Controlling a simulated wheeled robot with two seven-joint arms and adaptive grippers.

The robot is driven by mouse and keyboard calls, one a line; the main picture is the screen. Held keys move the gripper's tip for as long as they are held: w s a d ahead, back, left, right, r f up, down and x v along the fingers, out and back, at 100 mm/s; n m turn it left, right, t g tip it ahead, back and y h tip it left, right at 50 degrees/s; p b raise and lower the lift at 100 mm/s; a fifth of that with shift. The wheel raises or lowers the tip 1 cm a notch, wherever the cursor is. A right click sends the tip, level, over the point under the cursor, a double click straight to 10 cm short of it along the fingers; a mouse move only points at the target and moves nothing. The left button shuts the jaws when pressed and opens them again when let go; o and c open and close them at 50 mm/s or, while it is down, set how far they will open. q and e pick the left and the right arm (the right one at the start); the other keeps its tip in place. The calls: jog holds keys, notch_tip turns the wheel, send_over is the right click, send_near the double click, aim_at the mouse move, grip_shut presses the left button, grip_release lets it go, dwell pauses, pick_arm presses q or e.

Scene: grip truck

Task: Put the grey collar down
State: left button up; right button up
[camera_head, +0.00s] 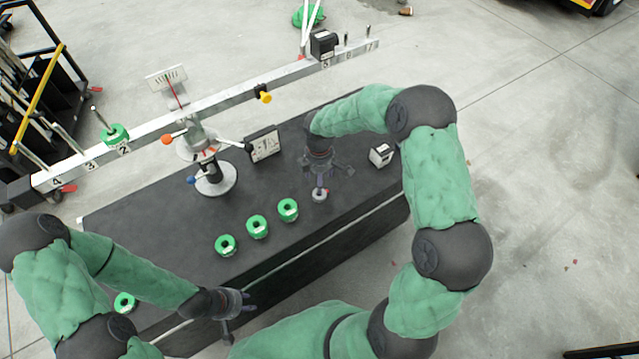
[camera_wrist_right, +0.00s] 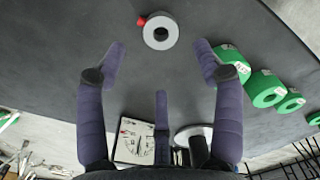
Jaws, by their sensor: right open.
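The grey collar (camera_head: 319,195) is a small ring on the dark bench top. In the right wrist view the grey collar (camera_wrist_right: 160,31) lies flat with its hole facing up, just past the fingertips, with a small red bit at its left edge. My right gripper (camera_head: 322,183) is above it, pointing down. In the wrist view the right gripper (camera_wrist_right: 158,52) has its fingers spread with nothing between them. My left gripper (camera_head: 232,325) is low at the bench's front edge; whether its fingers are open is unclear.
Three green collars (camera_head: 257,227) stand left of the grey one; another (camera_head: 125,303) is near my left arm. A balance beam (camera_head: 210,113) on a stand crosses behind, with a green collar (camera_head: 115,133) on a peg. A white box (camera_head: 381,154) sits at the bench's right.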

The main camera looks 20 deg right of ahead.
notch_tip(320, 180, up, 4)
jog(key=shift+r+p, duration=0.1)
jog(key=shift+p, duration=0.4)
